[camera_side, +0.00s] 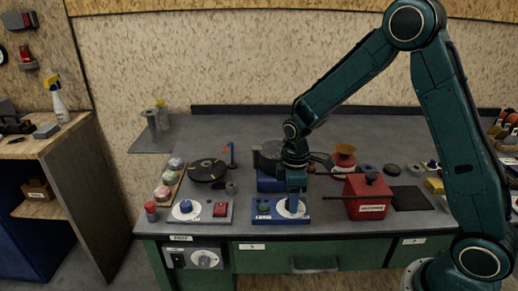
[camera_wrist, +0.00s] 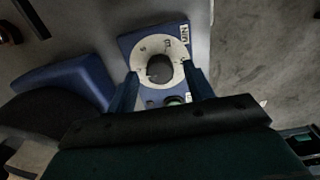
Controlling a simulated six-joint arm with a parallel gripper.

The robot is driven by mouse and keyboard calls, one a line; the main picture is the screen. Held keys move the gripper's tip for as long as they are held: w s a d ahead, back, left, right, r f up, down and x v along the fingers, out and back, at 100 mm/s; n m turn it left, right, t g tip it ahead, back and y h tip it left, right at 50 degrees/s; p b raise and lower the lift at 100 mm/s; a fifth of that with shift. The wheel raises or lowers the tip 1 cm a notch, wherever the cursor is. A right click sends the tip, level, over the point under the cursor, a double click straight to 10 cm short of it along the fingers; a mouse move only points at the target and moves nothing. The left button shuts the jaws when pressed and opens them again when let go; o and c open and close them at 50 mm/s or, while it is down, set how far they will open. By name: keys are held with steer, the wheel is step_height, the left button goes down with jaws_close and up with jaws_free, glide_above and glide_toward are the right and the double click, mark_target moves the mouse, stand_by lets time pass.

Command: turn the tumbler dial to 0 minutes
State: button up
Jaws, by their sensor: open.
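The tumbler dial is a white disc (camera_wrist: 146,55) with a dark central knob (camera_wrist: 160,68), set on a blue panel (camera_wrist: 125,42) marked "MIN". Small figures on the disc are too blurred to read surely. In the side view the blue panel (camera_side: 262,210) lies near the bench's front edge, with the dial (camera_side: 287,212) at its right part. My gripper (camera_wrist: 160,72) is open, pointing down over the dial, one finger on each side of the knob. In the side view my gripper (camera_side: 294,198) hides much of the dial. I cannot tell whether the fingers touch the knob.
A grey panel (camera_side: 205,217) with a blue knob and red button lies to the left. A red box (camera_side: 368,200) with a rod stands close on the right. A blue-and-black machine (camera_side: 268,163) stands just behind. Bench (camera_side: 250,127) is clear towards the back.

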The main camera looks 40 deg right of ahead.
step_height(320, 180, up, 13)
steer(key=shift+r, duration=0.15)
stand_by(0.4)
steer(key=shift+s+r, duration=0.1)
steer(key=s+r+m+t, duration=0.2)
steer(key=s+r+m, duration=0.2)
steer(key=s, duration=0.7)
steer(key=s+a+r+m+t, duration=0.1)
steer(key=s+r+m+t, duration=0.2)
steer(key=s, duration=0.8)
steer(key=shift+a+r+m+t, duration=0.2)
steer(key=shift+r+m+t, duration=0.1)
steer(key=shift+r+m, duration=0.65)
